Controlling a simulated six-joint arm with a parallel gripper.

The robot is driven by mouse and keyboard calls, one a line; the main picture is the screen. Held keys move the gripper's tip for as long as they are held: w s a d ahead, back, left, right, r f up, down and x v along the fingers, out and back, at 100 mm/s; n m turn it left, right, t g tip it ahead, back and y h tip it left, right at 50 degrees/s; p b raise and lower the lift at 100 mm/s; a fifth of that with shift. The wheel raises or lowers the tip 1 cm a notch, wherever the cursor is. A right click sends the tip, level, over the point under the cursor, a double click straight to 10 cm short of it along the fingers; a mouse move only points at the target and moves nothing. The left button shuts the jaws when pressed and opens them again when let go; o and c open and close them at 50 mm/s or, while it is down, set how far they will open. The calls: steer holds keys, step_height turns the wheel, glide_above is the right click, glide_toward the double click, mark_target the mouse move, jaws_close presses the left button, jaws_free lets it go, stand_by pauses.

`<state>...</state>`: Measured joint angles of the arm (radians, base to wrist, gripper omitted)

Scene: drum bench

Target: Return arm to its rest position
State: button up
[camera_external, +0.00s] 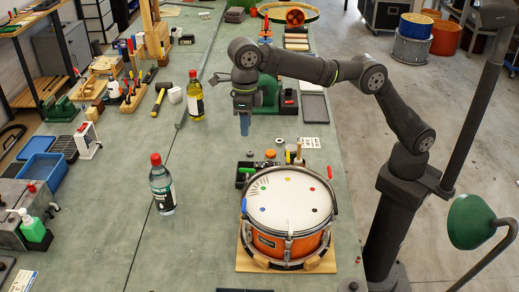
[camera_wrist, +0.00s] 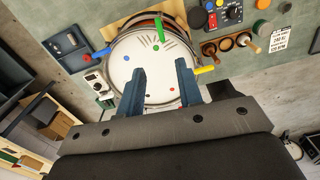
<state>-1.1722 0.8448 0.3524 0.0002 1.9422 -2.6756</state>
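My gripper (camera_external: 244,124) hangs pointing down above the green bench (camera_external: 225,250), behind the drum in the outside view. In the wrist view its two blue fingers (camera_wrist: 160,90) stand apart with nothing between them, so it is open and empty. My arm reaches left from its column at the right side of the bench. The orange snare drum (camera_external: 270,243) with coloured dots on its white head sits on a wooden base near the bench's right edge. The drum also shows beyond the fingers in the wrist view (camera_wrist: 147,60).
A clear bottle with a red cap (camera_external: 162,188) and a yellow bottle (camera_external: 195,98) stand left of the gripper. A black tray (camera_external: 314,108) lies to its right. Small parts and tools lie between gripper and drum. Bench space left of the drum is mostly bare.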

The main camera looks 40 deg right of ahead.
mark_target(247, 169)
step_height(247, 169, down, 18)
steer(key=shift+r, duration=0.25)
stand_by(0.5)
steer(key=shift+f, duration=0.1)
steer(key=m, duration=0.4)
steer(key=shift+m, duration=0.3)
steer(key=m, duration=0.4)
steer(key=shift+m, duration=0.4)
stand_by(2.0)
steer(key=shift+o, duration=0.2)
